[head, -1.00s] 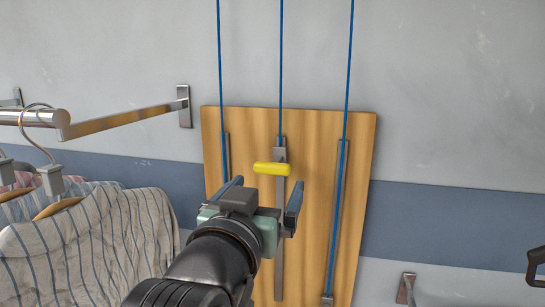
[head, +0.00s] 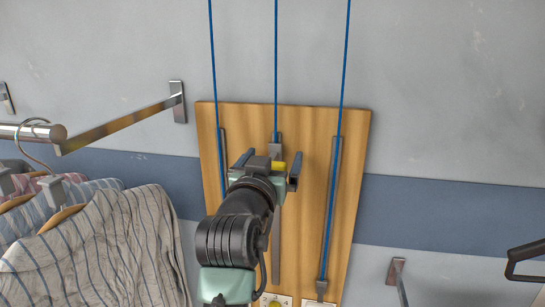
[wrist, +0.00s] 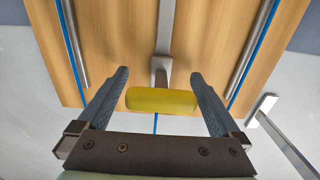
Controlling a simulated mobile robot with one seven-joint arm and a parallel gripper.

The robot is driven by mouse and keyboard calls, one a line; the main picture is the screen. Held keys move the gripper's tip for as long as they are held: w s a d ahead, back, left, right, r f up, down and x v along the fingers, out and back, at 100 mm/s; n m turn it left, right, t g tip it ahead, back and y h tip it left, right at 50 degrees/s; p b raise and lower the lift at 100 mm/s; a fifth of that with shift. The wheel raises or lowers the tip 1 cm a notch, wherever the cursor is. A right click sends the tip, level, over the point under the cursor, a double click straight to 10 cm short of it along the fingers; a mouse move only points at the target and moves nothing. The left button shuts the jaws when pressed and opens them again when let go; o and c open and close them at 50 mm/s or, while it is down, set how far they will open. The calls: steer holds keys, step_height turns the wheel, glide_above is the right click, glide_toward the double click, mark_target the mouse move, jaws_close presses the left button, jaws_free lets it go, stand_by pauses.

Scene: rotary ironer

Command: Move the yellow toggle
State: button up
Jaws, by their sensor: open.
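The yellow toggle (wrist: 160,100) is a short horizontal bar on the middle metal rail of the wooden board. My gripper (head: 269,168) is open in front of the board. In the wrist view its two fingers (wrist: 160,90) stand on either side of the toggle, with a gap at each end. The wrist view shows no finger clearly touching it.
The wooden board (head: 350,150) carries several parallel metal rails and blue cords. Striped shirts (head: 110,240) hang from a rail (head: 120,128) at the left. A metal bracket (head: 397,270) and a dark handle (head: 525,260) are at the right.

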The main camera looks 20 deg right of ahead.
mark_target(276, 276)
jaws_close()
step_height(276, 276, down, 35)
steer(key=b, duration=2.8)
steer(key=shift+r+b, duration=0.1)
steer(key=shift+b, duration=0.2)
steer(key=shift+c, duration=0.5)
jaws_free()
steer(key=shift+o, duration=0.5)
steer(key=shift+r, duration=0.1)
steer(key=shift+s+a, duration=0.1)
steer(key=b+v, duration=0.2)
steer(key=v, duration=1)
steer(key=shift+s+a, duration=0.2)
steer(key=shift+s, duration=0.1)
